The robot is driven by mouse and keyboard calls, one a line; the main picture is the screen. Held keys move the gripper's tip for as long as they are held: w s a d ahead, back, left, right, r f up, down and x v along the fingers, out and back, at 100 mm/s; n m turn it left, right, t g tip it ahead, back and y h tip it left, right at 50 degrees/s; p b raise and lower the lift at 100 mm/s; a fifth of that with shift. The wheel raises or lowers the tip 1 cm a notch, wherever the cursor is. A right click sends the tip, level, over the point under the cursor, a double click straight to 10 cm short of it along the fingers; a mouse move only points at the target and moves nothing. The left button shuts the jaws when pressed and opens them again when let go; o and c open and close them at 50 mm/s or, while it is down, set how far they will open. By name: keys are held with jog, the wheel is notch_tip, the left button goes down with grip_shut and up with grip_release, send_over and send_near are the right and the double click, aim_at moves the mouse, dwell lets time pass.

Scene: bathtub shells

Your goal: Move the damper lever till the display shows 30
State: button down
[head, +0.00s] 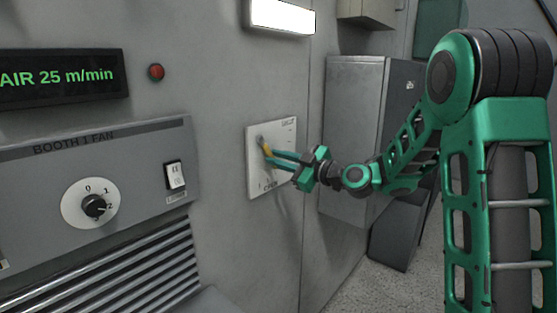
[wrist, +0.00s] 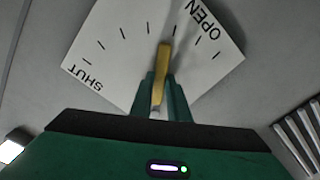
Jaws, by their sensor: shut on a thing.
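The damper plate (head: 285,138) is a white square on the grey wall, marked SHUT at its top and OPEN at its bottom. Its yellow lever (wrist: 164,60) lies between the fingers of my gripper (wrist: 163,82), which is shut on it. In the wrist view the lever points up among the tick marks, nearer OPEN than SHUT. Its lower end is partly hidden by the fingers. In the head view my gripper (head: 270,155) reaches the lever from the right. The display (head: 62,77) reads AIR 25 m/min in green.
A BOOTH 1 FAN panel (head: 150,160) on the left carries a black knob (head: 95,206) turned to about 2 and a rocker switch (head: 175,176). A red button (head: 156,72) is beside the display. A grey cabinet (head: 352,125) stands to the right, behind my arm.

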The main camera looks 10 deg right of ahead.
jog(key=c, duration=1.7)
grip_release()
jog(key=v, duration=1)
jog(key=shift+s+d, duration=0.2)
jog(key=shift+s, duration=0.1)
jog(key=shift+f, duration=0.1)
